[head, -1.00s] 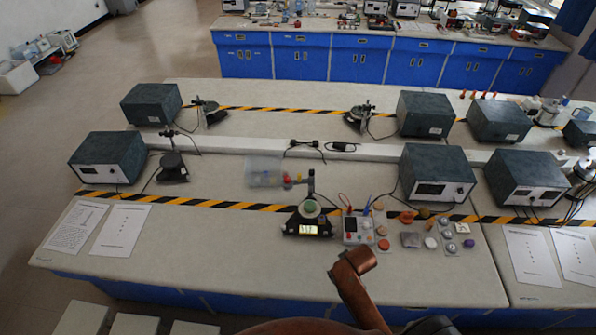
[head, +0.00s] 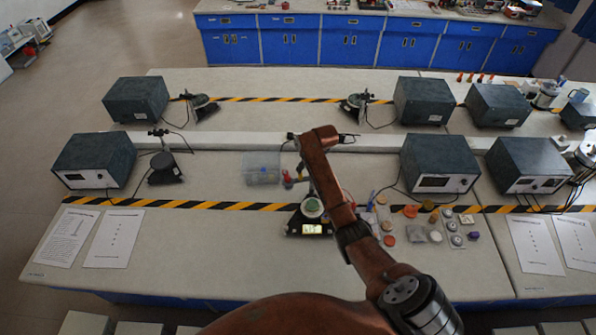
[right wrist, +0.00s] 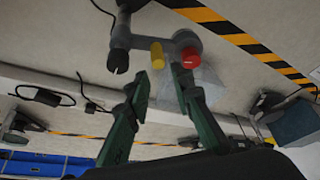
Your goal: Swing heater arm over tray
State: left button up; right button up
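The heater arm (right wrist: 138,43) shows in the right wrist view as a grey bar on a black upright, with a yellow knob (right wrist: 157,55) and a red knob (right wrist: 189,58). The red knob (head: 287,181) also shows in the head view, left of my arm. My right gripper (right wrist: 168,72) is open, its two green fingers pointing at the knobs with a gap between them; I cannot tell whether they touch. A clear tray (head: 262,177) lies left of the red knob. A balance (head: 311,229) with a green dish (head: 312,207) stands in front, partly covered by my arm. My left gripper is out of view.
Grey boxes stand on both sides, such as one instrument (head: 440,163) at right and one (head: 94,161) at left. Small jars and discs (head: 435,236) lie right of the balance. The bench front at left is clear except for paper sheets (head: 113,238).

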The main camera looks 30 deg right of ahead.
jog(key=x, duration=0.5)
jog(key=shift+s+d, duration=0.1)
jog(key=shift+s, duration=0.1)
jog(key=shift+w+f, duration=0.15)
jog(key=shift+f, duration=0.25)
jog(key=shift+w+f, duration=0.15)
jog(key=shift+f, duration=0.25)
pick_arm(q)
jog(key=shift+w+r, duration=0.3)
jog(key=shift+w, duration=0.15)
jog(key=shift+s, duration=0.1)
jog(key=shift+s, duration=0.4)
pick_arm(e)
grip_shut()
